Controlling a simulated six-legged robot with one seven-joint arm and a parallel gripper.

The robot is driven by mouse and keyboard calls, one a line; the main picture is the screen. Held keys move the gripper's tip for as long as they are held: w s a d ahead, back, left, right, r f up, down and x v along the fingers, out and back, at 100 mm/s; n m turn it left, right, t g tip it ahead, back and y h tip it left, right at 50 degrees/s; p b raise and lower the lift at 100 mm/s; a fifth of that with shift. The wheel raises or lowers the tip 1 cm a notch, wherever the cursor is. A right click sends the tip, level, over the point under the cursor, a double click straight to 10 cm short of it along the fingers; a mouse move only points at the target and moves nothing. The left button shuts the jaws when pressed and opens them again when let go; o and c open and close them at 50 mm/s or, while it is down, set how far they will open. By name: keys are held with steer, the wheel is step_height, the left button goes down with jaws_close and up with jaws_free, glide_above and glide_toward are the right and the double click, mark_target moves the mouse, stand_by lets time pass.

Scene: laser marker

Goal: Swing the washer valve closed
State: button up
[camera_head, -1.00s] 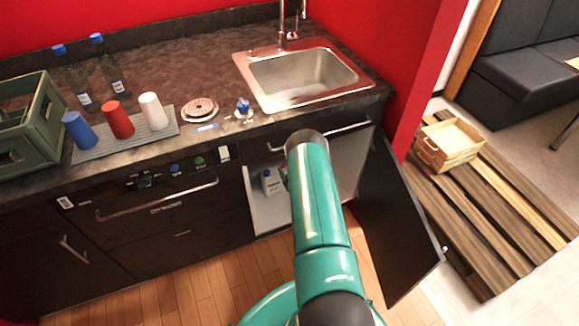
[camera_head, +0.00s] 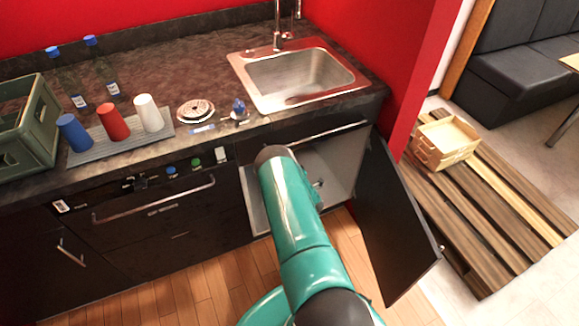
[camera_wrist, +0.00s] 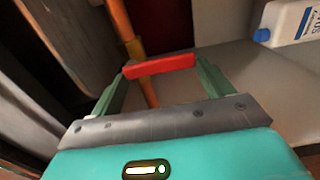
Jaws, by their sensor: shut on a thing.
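The washer valve has a red lever handle (camera_wrist: 172,64) on an orange copper-coloured pipe (camera_wrist: 122,22) in the wrist view. The lever lies across the pipe. My gripper (camera_wrist: 161,68) is shut on the red lever, with one green finger at each end of it. In the head view, my teal arm reaches into the open cabinet under the sink. It hides my gripper and the valve there.
The open black cabinet door (camera_head: 395,225) stands just right of my arm. A white bottle with a blue cap (camera_wrist: 292,22) is right of the valve inside the cabinet. The sink (camera_head: 300,78) and counter are above. Cups and a crate (camera_head: 28,130) stand on the counter.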

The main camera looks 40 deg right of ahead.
steer(key=shift+s+d, duration=0.1)
steer(key=shift+d, duration=0.05)
stand_by(0.3)
steer(key=o, duration=1.3)
steer(key=shift+o, duration=0.2)
steer(key=v, duration=1.3)
steer(key=shift+s+a, duration=0.25)
steer(key=shift+s, duration=0.1)
steer(key=shift+s, duration=0.1)
